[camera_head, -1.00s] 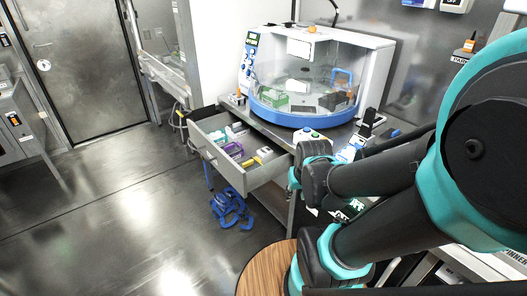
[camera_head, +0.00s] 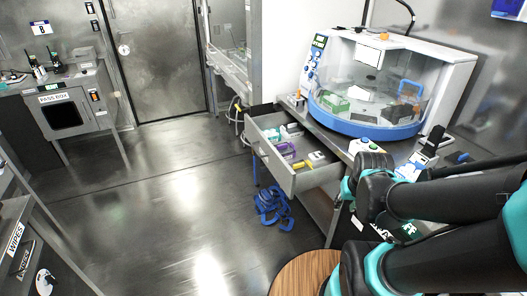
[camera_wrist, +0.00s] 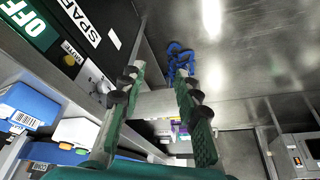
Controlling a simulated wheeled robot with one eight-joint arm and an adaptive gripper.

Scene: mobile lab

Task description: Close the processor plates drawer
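The processor plates drawer (camera_head: 270,158) is pulled open from the bench in the head view. It holds purple, white and yellow items. In the wrist view its grey wall (camera_wrist: 150,104) shows beyond the fingers, with colourful boxes inside. My gripper (camera_wrist: 160,72) is open and empty, with its two green fingers apart. It points past the near side of the drawer towards the floor, and I see no contact with the drawer. In the head view the fingers are hidden behind my arm.
A blue-based clear-domed processor (camera_head: 370,128) stands on the bench above the drawer. A blue coiled strap (camera_head: 271,203) lies on the floor beneath it. A round wooden top (camera_head: 300,274) is close to my arm. The floor (camera_head: 170,215) left of the drawer is clear.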

